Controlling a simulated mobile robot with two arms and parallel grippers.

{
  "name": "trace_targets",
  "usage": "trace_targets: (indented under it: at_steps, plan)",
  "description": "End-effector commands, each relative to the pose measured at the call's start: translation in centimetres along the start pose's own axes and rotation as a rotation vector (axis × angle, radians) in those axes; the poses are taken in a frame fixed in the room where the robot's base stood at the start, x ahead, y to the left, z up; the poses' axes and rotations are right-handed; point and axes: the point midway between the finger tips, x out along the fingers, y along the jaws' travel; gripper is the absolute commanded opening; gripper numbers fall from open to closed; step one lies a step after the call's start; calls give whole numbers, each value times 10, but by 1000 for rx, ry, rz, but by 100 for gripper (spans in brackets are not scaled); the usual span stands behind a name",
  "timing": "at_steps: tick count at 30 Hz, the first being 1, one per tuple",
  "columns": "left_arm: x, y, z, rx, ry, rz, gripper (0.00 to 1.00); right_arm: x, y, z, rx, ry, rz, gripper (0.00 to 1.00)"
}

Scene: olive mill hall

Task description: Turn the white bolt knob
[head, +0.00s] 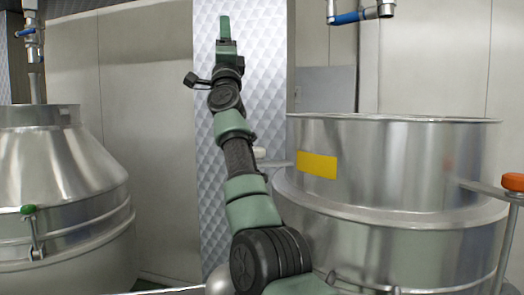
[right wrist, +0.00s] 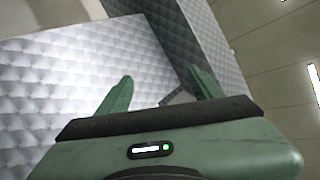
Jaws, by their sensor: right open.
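The white bolt knob (head: 260,153) shows in the head view just right of my right arm, at the left side of the right-hand steel vat (head: 400,160). The lower part below the knob is hidden behind my arm. My right gripper (head: 225,32) is raised well above and left of the knob, pointing up in front of a quilted metal panel. In the right wrist view the right gripper (right wrist: 159,80) has its two fingers apart with nothing held between them. The knob does not show in that view. My left gripper is not in view.
An orange knob (head: 513,182) stands on a rod at the vat's right side. A green knob (head: 28,209) is on the left vat (head: 55,165). A pipe with a blue handle (head: 347,18) hangs above the right vat. The quilted panel (head: 268,70) rises behind my gripper.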

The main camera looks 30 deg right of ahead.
Motion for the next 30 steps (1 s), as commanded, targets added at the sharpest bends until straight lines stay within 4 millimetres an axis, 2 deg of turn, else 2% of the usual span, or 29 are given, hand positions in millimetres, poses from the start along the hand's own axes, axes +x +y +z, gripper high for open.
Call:
trace_targets:
  at_steps: [1, 5, 8, 9, 12, 16, 18, 21, 26, 30]
  plan:
    - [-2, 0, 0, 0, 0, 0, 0, -10, 10, -2, 124, 99, -4, 66]
    - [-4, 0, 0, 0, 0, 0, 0, -51, 44, -23, 435, 407, -25, 66]
    - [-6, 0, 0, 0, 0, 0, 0, -101, 79, -35, 631, 664, -42, 66]
    - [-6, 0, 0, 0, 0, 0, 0, -123, 92, -37, 695, 766, -52, 66]
    - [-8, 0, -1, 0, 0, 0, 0, -181, 122, -38, 805, 997, -78, 66]
    - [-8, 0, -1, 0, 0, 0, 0, -234, 142, -34, 863, 1194, -111, 66]
    - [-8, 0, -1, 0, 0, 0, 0, -250, 146, -33, 872, 1252, -123, 66]
    - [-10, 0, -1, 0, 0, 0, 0, -261, 150, -33, 876, 1291, -133, 66]
    - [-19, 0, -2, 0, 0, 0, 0, -256, 154, -48, 874, 1300, -138, 66]
    - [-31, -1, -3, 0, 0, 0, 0, -247, 162, -69, 873, 1297, -138, 66]
